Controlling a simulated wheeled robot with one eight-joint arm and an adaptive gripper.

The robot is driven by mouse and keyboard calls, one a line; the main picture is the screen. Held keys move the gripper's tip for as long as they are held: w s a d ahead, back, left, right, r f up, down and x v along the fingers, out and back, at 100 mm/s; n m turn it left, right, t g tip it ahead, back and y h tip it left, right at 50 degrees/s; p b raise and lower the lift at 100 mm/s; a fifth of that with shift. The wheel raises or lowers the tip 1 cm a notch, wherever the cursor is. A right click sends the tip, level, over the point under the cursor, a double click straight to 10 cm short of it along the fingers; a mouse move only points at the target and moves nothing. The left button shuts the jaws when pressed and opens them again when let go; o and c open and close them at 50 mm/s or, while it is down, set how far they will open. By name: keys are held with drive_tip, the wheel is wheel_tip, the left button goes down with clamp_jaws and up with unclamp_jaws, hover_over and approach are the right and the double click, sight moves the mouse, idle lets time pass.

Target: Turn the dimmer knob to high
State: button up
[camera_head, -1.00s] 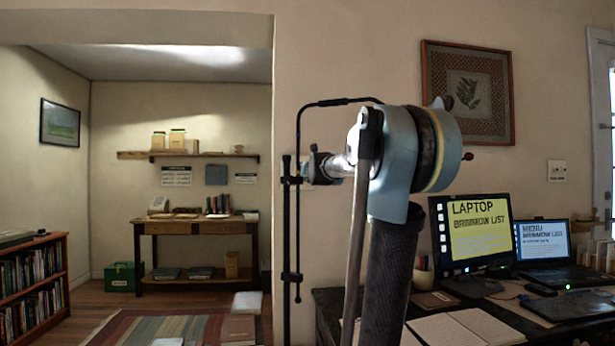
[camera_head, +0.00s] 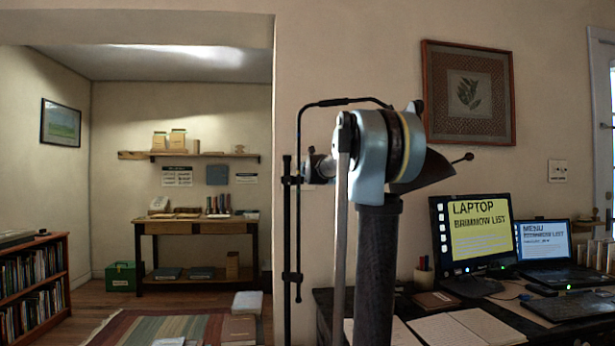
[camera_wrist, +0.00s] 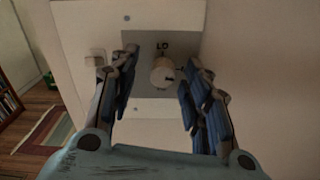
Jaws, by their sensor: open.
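The dimmer knob (camera_wrist: 163,72) is a round, pale knob on a grey plate (camera_wrist: 152,88) in the wrist view. The letters "LO" show just above it. The grey plate sits on a larger white wall panel (camera_wrist: 82,22). My gripper (camera_wrist: 161,66) is open, with one dark-padded finger on each side of the knob. I cannot tell whether either finger touches it. In the head view, my arm covers most of the gripper, and the knob cannot be made out.
A small white switch (camera_wrist: 95,57) is on the panel beside the left finger. In the head view, a desk with a monitor (camera_head: 472,240) and a laptop (camera_head: 545,245) stands right of my arm. A black pole (camera_head: 287,240) stands by the wall corner. A striped rug (camera_head: 165,328) lies left.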

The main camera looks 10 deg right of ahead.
clamp_jaws()
drive_tip(key=shift+a, duration=0.1)
drive_tip(key=shift+a+m, duration=0.1)
drive_tip(key=shift+m, duration=0.3)
idle(0.4)
drive_tip(key=m, duration=0.5)
drive_tip(key=d+m, duration=0.1)
drive_tip(key=m, duration=0.8)
drive_tip(key=shift+s+d+f+m, duration=0.1)
drive_tip(key=shift+d+f+m, duration=0.05)
drive_tip(key=shift+d+m, duration=0.2)
idle(0.4)
